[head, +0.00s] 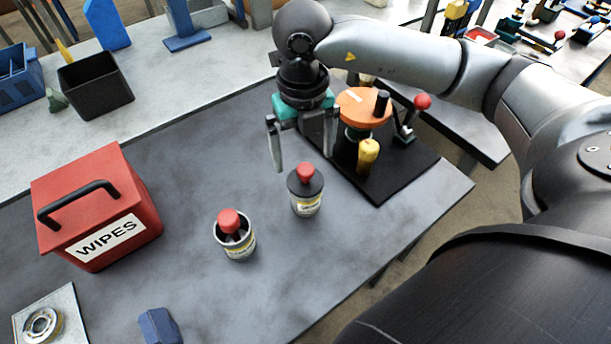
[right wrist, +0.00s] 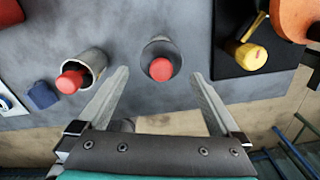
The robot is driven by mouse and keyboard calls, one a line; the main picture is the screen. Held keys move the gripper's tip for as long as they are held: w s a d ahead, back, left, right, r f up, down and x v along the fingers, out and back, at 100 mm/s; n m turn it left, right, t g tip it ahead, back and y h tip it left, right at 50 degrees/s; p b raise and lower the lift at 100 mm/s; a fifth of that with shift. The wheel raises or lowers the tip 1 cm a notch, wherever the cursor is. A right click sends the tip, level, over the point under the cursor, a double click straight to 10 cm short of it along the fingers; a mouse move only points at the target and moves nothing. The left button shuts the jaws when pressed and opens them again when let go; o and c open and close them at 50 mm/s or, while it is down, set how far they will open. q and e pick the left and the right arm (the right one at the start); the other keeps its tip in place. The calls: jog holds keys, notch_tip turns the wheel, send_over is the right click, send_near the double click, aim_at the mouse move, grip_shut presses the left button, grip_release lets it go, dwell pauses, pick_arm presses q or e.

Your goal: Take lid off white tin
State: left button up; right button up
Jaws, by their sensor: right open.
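Two small pale tins with labels stand upright on the grey bench. The right tin (head: 306,205) has a dark grey lid (head: 304,182) with a red knob; the lid is on it. The left tin (head: 240,250) has a whitish rim and a dark inside, with a red knob (head: 229,220) standing up in its mouth. In the right wrist view the left tin (right wrist: 92,62) leans toward the lower left by perspective. My right gripper (head: 303,150) is open and empty, above and just behind the right tin, not touching it. My left gripper is out of view.
A red WIPES box (head: 95,210) stands at the left. A black board (head: 400,170) with an orange disc (head: 362,106) and a yellow handle (head: 367,155) lies right of my gripper. A blue block (head: 160,326) is near the front. Bench around the tins is clear.

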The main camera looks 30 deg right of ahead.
aim_at(305, 167)
notch_tip(305, 167, down, 5)
jog(key=shift+s+d+f, duration=0.1)
dwell(0.3)
jog(key=c, duration=1.1)
jog(key=shift+o, duration=0.2)
